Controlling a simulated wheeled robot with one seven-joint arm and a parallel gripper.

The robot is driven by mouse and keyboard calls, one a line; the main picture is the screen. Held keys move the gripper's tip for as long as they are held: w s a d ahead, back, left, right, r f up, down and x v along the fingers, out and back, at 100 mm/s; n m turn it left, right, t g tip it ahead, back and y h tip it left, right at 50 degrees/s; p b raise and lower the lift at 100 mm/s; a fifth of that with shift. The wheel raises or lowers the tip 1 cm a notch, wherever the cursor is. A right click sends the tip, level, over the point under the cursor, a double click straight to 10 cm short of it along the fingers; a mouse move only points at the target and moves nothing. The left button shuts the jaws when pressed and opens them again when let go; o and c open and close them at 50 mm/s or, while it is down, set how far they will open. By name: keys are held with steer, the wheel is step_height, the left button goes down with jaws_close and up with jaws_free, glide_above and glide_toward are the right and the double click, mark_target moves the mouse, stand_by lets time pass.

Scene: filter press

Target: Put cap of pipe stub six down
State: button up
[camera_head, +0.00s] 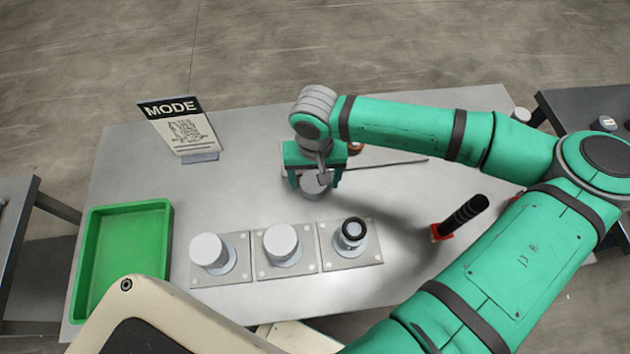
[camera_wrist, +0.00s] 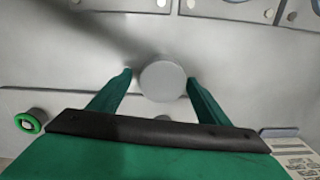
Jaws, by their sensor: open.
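My gripper (camera_head: 316,182) points down over the table behind the row of pipe stubs. A grey round cap (camera_head: 314,187) sits between its fingers, at or close to the table top. The fingers are open. One pipe stub (camera_head: 351,233), the rightmost of the row, has an open dark top without a cap. The other two stubs (camera_head: 208,250) (camera_head: 281,243) carry light grey caps.
A green tray (camera_head: 104,256) stands at the table's left. A MODE sign (camera_head: 178,127) stands at the back left. A black-handled tool (camera_head: 462,215) stands at the right on a red base. The table between tray and gripper is clear.

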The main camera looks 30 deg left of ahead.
mark_target(316, 182)
step_height(316, 182, up, 11)
steer(key=shift+r, duration=0.2)
steer(key=shift+s+d, duration=0.1)
steer(key=shift+s, duration=0.05)
stand_by(0.5)
